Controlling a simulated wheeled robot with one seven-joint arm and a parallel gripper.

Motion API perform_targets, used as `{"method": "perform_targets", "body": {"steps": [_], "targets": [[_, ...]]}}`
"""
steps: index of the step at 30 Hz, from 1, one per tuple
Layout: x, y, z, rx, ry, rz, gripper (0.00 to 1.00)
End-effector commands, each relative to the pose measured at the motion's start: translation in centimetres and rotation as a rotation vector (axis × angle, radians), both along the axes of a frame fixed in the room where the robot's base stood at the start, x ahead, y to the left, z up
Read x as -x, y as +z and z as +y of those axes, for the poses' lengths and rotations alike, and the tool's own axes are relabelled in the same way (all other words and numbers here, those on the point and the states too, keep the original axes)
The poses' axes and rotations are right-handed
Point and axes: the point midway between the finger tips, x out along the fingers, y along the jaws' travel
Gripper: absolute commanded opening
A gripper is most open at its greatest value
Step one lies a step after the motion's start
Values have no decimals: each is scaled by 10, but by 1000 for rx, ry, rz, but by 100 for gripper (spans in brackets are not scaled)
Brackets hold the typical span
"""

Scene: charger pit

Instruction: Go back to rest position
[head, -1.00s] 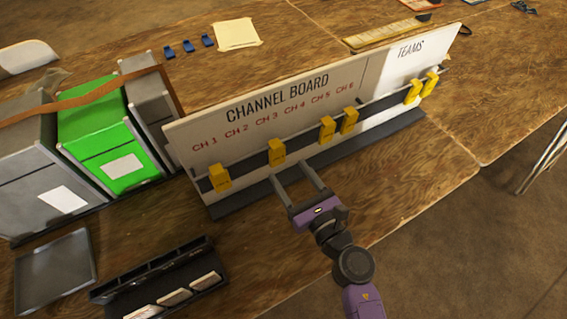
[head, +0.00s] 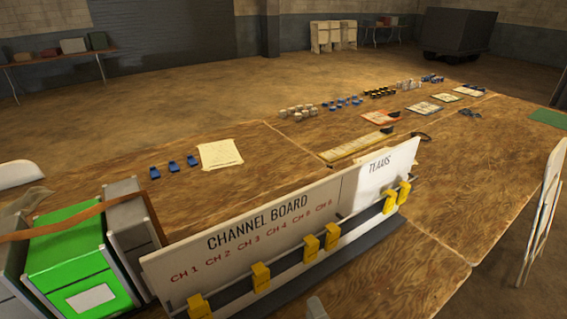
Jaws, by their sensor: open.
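Only a small grey tip of my gripper (head: 316,308) shows, at the bottom edge of the head view, in front of the board. The rest of the gripper and my arm are below the frame. No object shows at the tip. The white channel board (head: 225,262) stands on the wooden table, with CH 1 to CH 6 marked on it and a TEAMS part at its right end. Several yellow clips sit along its dark rail, among them one near the middle (head: 311,248) and one at the right end (head: 404,192).
A green box (head: 75,262) stands between grey boxes at the left, with a brown strap across them. Blue clips (head: 173,167) and a paper sheet (head: 220,154) lie behind the board. A folding chair (head: 543,215) stands at the right. The right front tabletop is clear.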

Motion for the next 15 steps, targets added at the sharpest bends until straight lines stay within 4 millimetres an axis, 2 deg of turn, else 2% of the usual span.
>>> {"method": "perform_targets", "body": {"steps": [1,6,15], "targets": [[20,0,-13,-149,-7,66,65],[78,5,-54,-660,-33,264,65],[176,16,-108,-1355,-130,498,65]]}}
